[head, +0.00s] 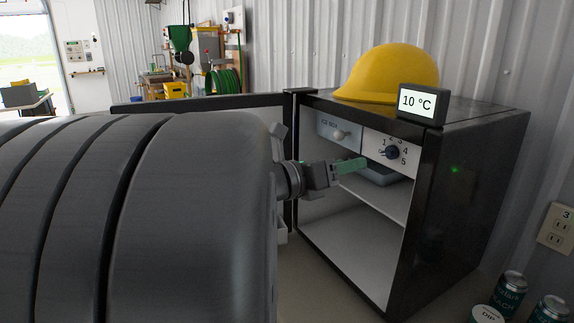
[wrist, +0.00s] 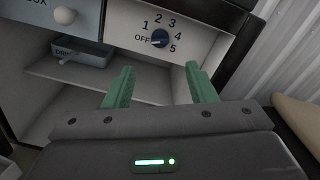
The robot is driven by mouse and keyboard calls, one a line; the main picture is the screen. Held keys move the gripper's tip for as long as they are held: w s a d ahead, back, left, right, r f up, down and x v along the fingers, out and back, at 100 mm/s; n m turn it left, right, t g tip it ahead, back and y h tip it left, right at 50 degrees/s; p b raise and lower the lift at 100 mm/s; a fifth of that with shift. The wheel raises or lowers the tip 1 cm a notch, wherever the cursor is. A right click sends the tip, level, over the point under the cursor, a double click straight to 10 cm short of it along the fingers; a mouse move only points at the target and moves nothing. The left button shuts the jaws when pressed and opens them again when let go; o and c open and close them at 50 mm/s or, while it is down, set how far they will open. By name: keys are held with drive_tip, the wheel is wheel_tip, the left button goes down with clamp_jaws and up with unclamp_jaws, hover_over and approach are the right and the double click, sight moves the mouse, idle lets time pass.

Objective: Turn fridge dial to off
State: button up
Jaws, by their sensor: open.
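The fridge dial (head: 392,152) is a dark round knob on a white panel inside the open fridge (head: 466,200). In the wrist view the dial (wrist: 160,38) is blue-black, with OFF at its left and numbers 1 to 5 around it. Where its pointer sits is too small to tell for sure. My gripper (head: 352,165) has green fingers and is in front of the fridge opening, left of and slightly below the dial in the head view. In the wrist view my gripper (wrist: 161,82) is open and empty, its fingertips below the dial and apart from it.
An ice box compartment with a round knob (head: 338,135) is left of the dial. A grey tray (wrist: 82,52) sits below. A yellow hard hat (head: 390,72) and a 10 °C display (head: 422,102) are on top. The fridge door (head: 215,105) stands open. Cans (head: 512,290) stand at right.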

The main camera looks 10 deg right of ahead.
sight(385, 154)
drive_tip(key=shift+v, duration=1.25)
drive_tip(key=shift+d, duration=0.15)
drive_tip(key=shift+b+x, duration=0.5)
drive_tip(key=shift+x, duration=6.3)
